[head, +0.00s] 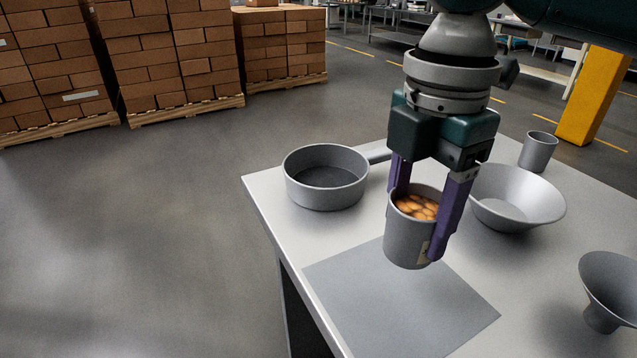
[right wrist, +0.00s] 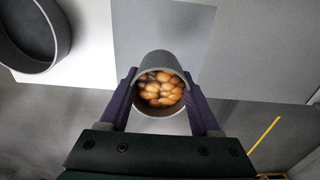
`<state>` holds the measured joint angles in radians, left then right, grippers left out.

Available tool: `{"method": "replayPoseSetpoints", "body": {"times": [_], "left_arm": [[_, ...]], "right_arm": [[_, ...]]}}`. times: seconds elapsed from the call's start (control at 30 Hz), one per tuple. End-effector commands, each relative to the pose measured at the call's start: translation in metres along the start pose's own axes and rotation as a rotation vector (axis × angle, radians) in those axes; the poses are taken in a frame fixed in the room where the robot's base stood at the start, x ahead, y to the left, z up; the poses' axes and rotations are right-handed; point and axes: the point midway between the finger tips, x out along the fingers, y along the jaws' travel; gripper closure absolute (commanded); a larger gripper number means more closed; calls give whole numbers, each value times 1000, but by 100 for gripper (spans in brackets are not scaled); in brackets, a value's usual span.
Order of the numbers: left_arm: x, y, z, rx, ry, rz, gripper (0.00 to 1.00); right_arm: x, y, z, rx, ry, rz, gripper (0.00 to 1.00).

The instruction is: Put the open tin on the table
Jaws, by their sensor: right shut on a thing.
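The open tin (head: 406,240) is a grey cylinder filled with orange-brown candies (head: 417,207). My right gripper (head: 420,235) has its purple fingers shut on the tin, one on each side. The tin looks nearly upright and appears to be held above the table (head: 262,190), over or near the grey mat (head: 385,310). The right wrist view shows the tin (right wrist: 160,62) between the fingers, with the candies inside. Its underside is hidden, so the gap to the table cannot be told exactly. My left gripper is not in view.
A grey pan (head: 325,195) stands left of the tin, its handle pointing right. A wide bowl (head: 515,205), a small cup (head: 538,150) and a funnel-like vessel (head: 605,290) stand to the right. The mat's front part is clear.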

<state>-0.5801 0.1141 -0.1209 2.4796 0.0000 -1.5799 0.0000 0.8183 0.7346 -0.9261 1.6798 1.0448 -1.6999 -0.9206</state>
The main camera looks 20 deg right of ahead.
Motion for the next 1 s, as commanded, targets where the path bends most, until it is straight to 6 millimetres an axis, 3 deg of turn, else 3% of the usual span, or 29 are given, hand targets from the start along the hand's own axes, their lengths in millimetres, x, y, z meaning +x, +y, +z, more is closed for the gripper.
{"method": "replayPoseSetpoints", "body": {"times": [0.1, 0.27, 0.5, 0.93, 0.97, 1.0], "left_arm": [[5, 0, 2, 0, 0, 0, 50], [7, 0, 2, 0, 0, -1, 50], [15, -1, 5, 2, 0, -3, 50], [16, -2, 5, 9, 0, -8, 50], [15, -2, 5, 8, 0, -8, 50], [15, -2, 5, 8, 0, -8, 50]], "right_arm": [[24, 0, 0, 1, 0, -1, 99], [36, 0, 0, 1, 0, 0, 99], [72, 0, 0, 2, -1, -1, 99], [78, 0, 0, 1, 0, 1, 99], [78, 0, 0, 1, -1, 1, 33], [78, 0, 0, 1, -1, 1, 28]]}}
